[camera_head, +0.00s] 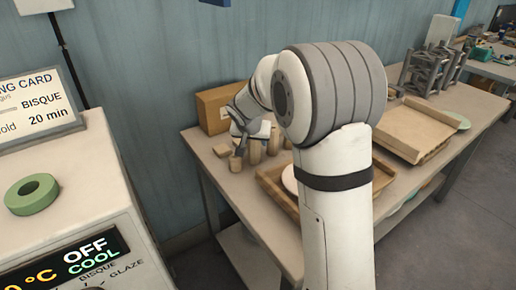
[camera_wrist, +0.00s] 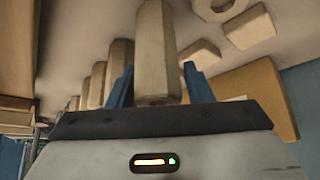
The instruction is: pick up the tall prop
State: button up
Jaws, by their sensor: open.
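Wooden props stand in a group on the table in the head view. In the wrist view the tall prop (camera_wrist: 153,50), a pale beige faceted post, lies between the two blue fingers of my gripper (camera_wrist: 158,70). The fingers are apart, one on each side, and its near end is close to the palm. Shorter props (camera_wrist: 119,60) stand in a row to its left, stepping down in size. In the head view my gripper (camera_head: 250,128) is over the prop group, and my arm hides part of it. I cannot tell there which prop is the tall one.
A cardboard box (camera_head: 214,108) stands behind the props against the wall. Small flat blocks (camera_wrist: 250,27) lie right of the tall prop in the wrist view. A wooden tray (camera_head: 270,179) with a white plate is beside the group. A grey rack (camera_head: 432,70) stands far right.

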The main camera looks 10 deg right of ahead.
jog(key=shift+w+f, duration=0.15)
jog(key=shift+f, duration=0.15)
jog(key=c, duration=0.9)
jog(key=shift+r, duration=0.1)
